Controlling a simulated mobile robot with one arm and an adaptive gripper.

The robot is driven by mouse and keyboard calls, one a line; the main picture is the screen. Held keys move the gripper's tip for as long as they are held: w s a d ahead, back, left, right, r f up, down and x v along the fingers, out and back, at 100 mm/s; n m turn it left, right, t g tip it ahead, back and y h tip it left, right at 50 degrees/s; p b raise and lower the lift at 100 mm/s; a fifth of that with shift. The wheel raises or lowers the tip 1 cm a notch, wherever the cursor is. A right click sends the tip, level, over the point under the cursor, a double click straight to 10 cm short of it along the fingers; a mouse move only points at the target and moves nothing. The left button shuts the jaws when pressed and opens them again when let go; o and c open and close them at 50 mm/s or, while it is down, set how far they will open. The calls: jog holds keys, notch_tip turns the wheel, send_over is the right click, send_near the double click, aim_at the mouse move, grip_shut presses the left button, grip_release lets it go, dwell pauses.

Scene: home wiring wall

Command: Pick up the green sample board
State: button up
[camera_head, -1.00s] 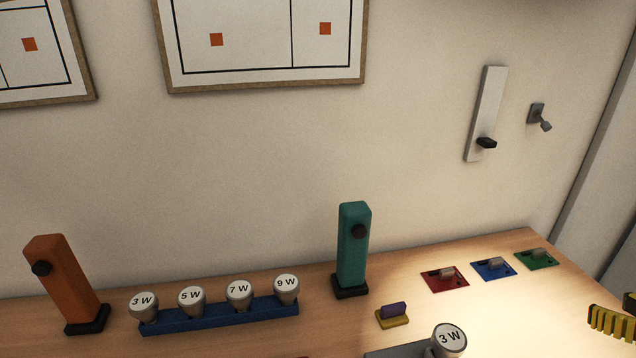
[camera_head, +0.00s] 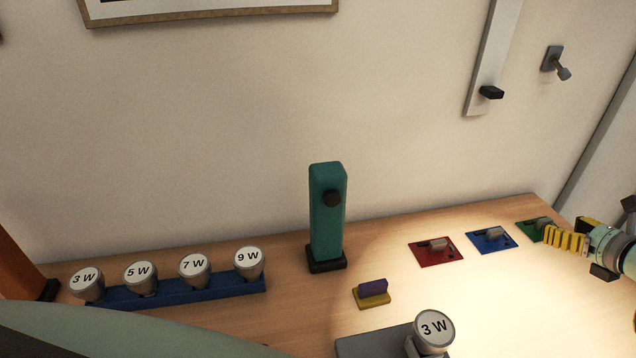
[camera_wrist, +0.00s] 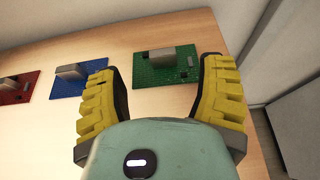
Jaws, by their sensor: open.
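The green sample board (camera_head: 532,230) lies flat at the far right of the table, last in a row of three boards. In the wrist view the green board (camera_wrist: 164,70) lies ahead between the fingertips, with a grey block and small dark parts on it. My gripper (camera_wrist: 160,75) is open and empty, its yellow ribbed fingers spread wide on either side of the board in that view. In the head view my gripper (camera_head: 563,240) comes in from the right and partly hides the green board. I cannot tell how high the fingers are above the table.
A blue board (camera_head: 491,240) and a red board (camera_head: 436,250) lie left of the green one. A yellow and purple piece (camera_head: 372,293), a teal post (camera_head: 327,215) and a 3 W lamp (camera_head: 434,330) stand further left. The wall (camera_head: 200,130) rises behind.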

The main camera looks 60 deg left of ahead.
aim_at(547, 220)
jog(key=b+x, duration=0.3)
jog(key=x, duration=0.2)
jog(key=shift+f, duration=0.1)
jog(key=shift+w+a, duration=0.25)
jog(key=shift+a, duration=0.1)
jog(key=shift+o, duration=0.4)
jog(key=shift+d, duration=0.1)
jog(key=c, duration=1.2)
jog(key=shift+c, duration=0.3)
